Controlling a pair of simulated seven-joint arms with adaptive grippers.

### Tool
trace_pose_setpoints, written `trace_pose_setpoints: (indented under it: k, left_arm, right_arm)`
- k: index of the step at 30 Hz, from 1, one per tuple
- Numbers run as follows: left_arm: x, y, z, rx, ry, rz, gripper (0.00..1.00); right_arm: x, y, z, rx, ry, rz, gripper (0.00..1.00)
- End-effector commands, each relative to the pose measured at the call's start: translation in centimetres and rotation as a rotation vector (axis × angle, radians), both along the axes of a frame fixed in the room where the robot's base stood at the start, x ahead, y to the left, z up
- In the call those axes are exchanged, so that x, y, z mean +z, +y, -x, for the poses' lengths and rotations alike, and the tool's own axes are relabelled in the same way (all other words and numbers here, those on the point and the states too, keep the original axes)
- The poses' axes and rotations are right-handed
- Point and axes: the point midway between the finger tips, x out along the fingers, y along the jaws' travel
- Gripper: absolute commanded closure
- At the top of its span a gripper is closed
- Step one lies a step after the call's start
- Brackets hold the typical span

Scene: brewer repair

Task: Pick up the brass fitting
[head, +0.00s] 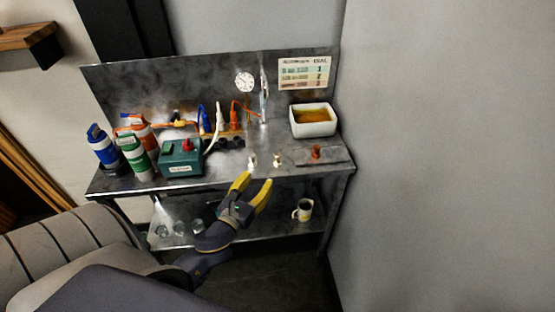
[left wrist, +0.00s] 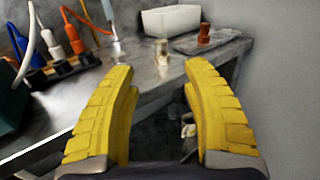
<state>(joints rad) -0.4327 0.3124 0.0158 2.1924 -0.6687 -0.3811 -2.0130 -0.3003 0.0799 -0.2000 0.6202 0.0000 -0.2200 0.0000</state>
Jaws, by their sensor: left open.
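A small pale brass fitting (head: 277,159) stands upright near the front edge of the metal bench top. It also shows in the left wrist view (left wrist: 161,52), beyond and between my fingertips. A similar small pale piece (head: 252,161) stands to its left in the head view, close behind my left fingertip; I cannot tell its exact shape. My left gripper (head: 256,180) has yellow fingers spread wide with nothing between them. It is in front of the bench edge, short of the fitting and apart from it. My right gripper is not in view.
A white bin (head: 313,130) stands behind. A teal box (head: 181,158) and several bottles fill the left. A mug (head: 303,209) is on the lower shelf. A wall (head: 440,150) rises at right.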

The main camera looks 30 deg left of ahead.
Motion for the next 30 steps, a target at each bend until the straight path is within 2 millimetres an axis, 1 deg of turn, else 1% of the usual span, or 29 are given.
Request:
trace_pose_setpoints:
  k: [1,6,12,16,25,30]
  left_arm:
    - [0.1,0.1,-1.0,-0.001,-0.003,-0.001,0.52]
    - [0.1,0.5,-3.8,0.0,-0.002,0.0,0.52]
    - [0.1,0.8,-6.7,-0.001,-0.001,0.002,0.52]
    - [0.0,0.9,-7.9,-0.001,-0.001,0.002,0.52]
    - [0.1,1.0,-9.2,0.0,-0.001,0.003,0.52]
    - [0.2,1.1,-11.2,0.0,-0.001,0.004,0.52]
  right_arm:
    - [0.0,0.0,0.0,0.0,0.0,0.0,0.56]
    - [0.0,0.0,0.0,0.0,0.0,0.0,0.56]
    - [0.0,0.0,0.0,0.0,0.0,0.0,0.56]
    - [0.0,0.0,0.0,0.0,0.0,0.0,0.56]
    - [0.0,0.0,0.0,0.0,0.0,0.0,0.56]
    - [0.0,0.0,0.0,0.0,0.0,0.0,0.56]
